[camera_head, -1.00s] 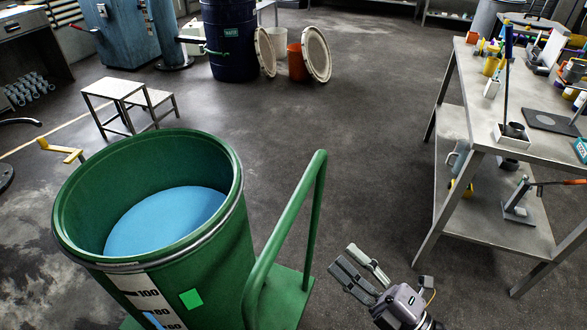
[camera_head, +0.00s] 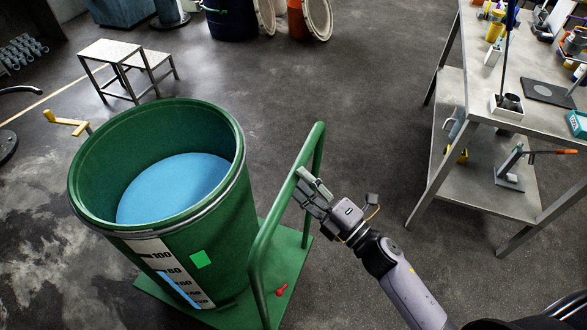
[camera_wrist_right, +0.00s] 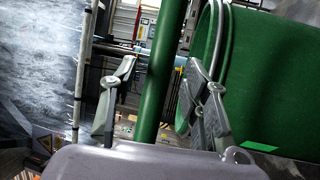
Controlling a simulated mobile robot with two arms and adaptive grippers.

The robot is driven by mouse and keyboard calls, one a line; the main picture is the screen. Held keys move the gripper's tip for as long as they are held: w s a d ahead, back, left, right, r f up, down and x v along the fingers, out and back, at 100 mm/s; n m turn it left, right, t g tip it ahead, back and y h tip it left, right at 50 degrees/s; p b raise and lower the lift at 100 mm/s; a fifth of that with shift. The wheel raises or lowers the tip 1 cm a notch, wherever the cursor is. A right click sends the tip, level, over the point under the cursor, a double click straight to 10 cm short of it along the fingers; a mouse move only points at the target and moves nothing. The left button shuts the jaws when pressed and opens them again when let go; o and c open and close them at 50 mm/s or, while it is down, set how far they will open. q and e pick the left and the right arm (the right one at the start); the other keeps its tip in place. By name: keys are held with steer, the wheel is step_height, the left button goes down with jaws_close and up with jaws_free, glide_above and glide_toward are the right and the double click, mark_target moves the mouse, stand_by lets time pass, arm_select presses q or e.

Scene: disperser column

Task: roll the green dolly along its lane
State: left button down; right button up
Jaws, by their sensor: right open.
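The green dolly (camera_head: 292,262) carries an open green drum (camera_head: 225,265) of blue liquid, with a marked scale on its front. The dolly's green push handle (camera_head: 276,220) rises at the drum's right. My right gripper (camera_head: 304,187) is open at the upper part of this handle, coming from the right. In the right wrist view, the green handle bar (camera_wrist_right: 163,70) passes between the spread fingers (camera_wrist_right: 158,100), neither clearly touching it. The drum (camera_wrist_right: 270,75) fills the right of that view. A small red part (camera_head: 282,290) sits on the dolly's deck. My left gripper is not in view.
A metal workbench (camera_head: 450,95) with tools stands at the right. A step stool (camera_head: 110,50) and a yellow bracket (camera_head: 66,122) stand beyond the drum to the left. A dark blue drum (camera_head: 228,18) is at the back. The floor between is clear.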

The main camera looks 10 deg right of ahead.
mark_target(294, 176)
steer(key=shift+p+x, duration=0.3)
steer(key=shift+x, duration=1.45)
steer(key=shift+c, duration=0.6)
jaws_close()
